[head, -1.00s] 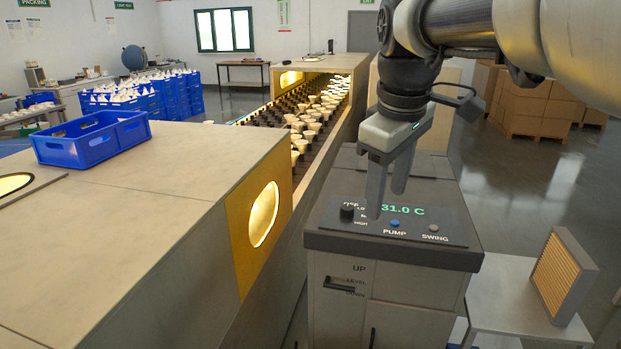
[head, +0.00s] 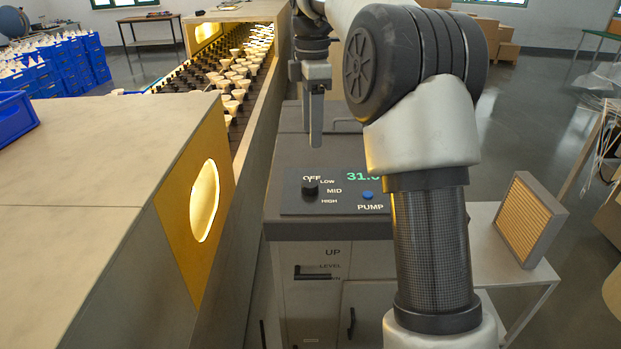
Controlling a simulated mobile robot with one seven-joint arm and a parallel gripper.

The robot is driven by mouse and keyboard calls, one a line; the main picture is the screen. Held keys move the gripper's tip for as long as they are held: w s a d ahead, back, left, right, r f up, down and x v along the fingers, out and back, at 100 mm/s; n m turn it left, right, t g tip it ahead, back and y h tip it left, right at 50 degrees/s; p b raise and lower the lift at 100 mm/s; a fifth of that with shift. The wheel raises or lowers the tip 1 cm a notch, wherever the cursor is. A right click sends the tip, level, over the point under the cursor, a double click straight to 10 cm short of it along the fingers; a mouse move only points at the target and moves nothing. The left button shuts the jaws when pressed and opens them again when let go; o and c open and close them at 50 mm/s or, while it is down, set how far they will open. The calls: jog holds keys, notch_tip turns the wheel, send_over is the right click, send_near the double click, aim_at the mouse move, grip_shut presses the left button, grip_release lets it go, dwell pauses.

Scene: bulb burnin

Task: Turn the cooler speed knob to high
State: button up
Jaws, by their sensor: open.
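The cooler (head: 285,215) is a grey box with a sloped top panel. Its dark speed knob (head: 310,188) is at the panel's left, beside the labels OFF, LOW, MID and HIGH. Which label the knob points at is too small to tell. A blue PUMP button (head: 367,195) is to the knob's right. My gripper (head: 315,138) points down over the cooler top, above the knob in the picture and apart from it. It is open and empty, seen edge-on so that one finger mostly hides the other. My arm covers the right part of the panel and part of the display.
A long conveyor housing with a glowing round window (head: 204,200) stands close on the left. The conveyor (head: 215,85) carries many bulbs. A side table (head: 490,235) with a framed filter pad (head: 528,218) is on the right. Cardboard boxes (head: 497,38) stand behind.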

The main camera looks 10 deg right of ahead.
aim_at(311, 183)
notch_tip(311, 183, down, 14)
jog(key=shift+r+b, duration=0.15)
jog(key=shift+b, duration=0.7)
jog(key=shift+c, duration=0.2)
jog(key=c, duration=1)
